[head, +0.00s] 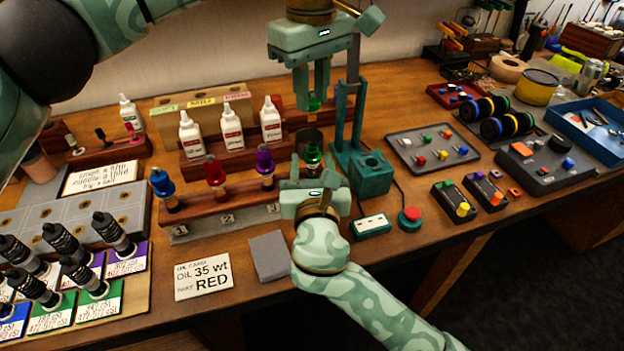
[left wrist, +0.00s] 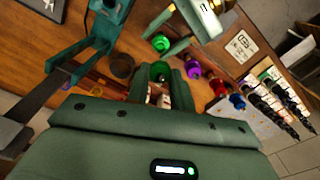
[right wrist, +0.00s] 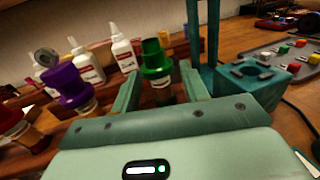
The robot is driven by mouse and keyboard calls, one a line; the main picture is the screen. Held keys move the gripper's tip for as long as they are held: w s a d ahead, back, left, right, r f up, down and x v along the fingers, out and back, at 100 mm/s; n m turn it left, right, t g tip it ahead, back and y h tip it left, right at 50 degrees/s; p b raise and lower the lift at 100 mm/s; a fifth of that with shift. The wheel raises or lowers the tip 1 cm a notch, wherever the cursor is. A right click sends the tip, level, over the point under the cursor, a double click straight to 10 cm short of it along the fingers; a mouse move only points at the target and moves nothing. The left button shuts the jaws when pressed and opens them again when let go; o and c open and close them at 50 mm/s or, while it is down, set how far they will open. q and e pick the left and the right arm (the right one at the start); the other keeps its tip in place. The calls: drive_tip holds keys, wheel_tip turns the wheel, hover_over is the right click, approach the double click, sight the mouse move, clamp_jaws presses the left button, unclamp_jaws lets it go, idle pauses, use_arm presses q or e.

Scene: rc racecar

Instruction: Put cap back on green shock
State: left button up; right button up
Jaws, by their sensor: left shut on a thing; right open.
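The green shock (head: 313,155) stands upright at the right end of the wooden shock stand. Its green top and pale lower body show in the right wrist view (right wrist: 156,62). My right gripper (head: 312,183) is open, with its fingers on either side of the shock and low against it; the fingers partly hide its lower part. My left gripper (head: 314,100) points down above and behind the shock. It is shut on the green cap (head: 315,103), which also shows between its fingers in the left wrist view (left wrist: 160,71). The cap is apart from the shock.
Purple (head: 265,160), red (head: 214,172) and blue (head: 162,183) shocks stand left of it. White bottles (head: 270,120) are behind. A teal press (head: 370,172) stands close on the right, and a dark cup (head: 307,141) sits just behind.

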drive_tip(key=shift+w, duration=1.2)
drive_tip(key=shift+c, duration=0.4)
clamp_jaws()
use_arm(q)
hover_over(313, 145)
drive_tip(key=shift+f, duration=2.45)
drive_tip(key=shift+f, duration=0.9)
drive_tip(key=shift+f, duration=0.55)
